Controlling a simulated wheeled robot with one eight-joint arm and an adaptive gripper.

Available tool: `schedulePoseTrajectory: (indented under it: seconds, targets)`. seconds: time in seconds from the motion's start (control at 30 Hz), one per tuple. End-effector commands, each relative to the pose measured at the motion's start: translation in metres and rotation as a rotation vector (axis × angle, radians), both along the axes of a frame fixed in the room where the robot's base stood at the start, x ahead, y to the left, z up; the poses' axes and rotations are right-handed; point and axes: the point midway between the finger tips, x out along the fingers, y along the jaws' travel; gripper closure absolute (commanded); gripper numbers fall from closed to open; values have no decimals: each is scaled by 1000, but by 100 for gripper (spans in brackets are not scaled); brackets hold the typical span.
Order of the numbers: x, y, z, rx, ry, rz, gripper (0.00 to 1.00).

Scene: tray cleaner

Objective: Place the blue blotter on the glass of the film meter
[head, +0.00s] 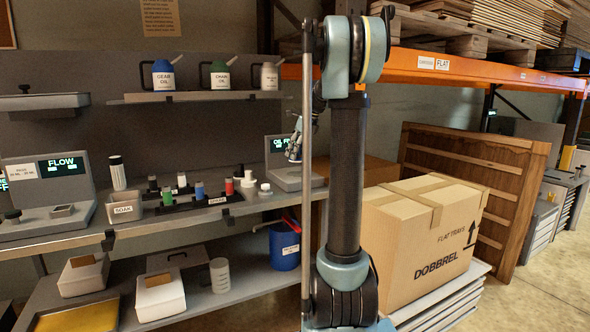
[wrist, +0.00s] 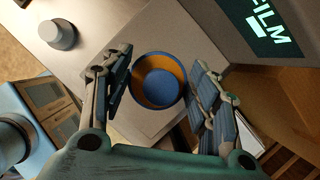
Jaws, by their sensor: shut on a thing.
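My gripper (wrist: 160,85) is shut on a round blue thing with an orange band, seen end-on, which looks like the blue blotter (wrist: 158,80). The film meter (wrist: 150,25) is the grey unit with a lit FILM screen; its flat bed lies beneath the held piece. The glass cannot be made out behind it. In the head view the film meter (head: 283,178) stands at the right end of the bench, and my gripper (head: 295,148) is just in front of its screen. I cannot tell whether the piece touches the bed.
A black rack (head: 178,207) holds several small coloured pieces, one of them blue-sided (head: 199,191). A SOAK cup (head: 124,208) and the FLOW unit (head: 45,198) stand left of it. A white pot (head: 265,188) is close to the meter. A large carton (head: 415,240) is at right.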

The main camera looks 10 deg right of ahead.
Motion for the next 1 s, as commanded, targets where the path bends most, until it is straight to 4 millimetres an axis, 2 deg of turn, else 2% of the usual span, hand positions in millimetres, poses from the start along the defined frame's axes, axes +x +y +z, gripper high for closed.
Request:
schedulePoseTrajectory:
  seconds: [0.1,0.27,0.57,0.9,0.93,1.0]
  targets:
    - [0,2,-13,0,0,2,73]
    - [0,3,-21,0,0,3,73]
    - [0,3,-57,0,0,3,73]
    - [0,3,-60,0,0,3,73]
    - [0,3,-59,0,0,3,38]
    - [0,3,-59,0,0,3,25]
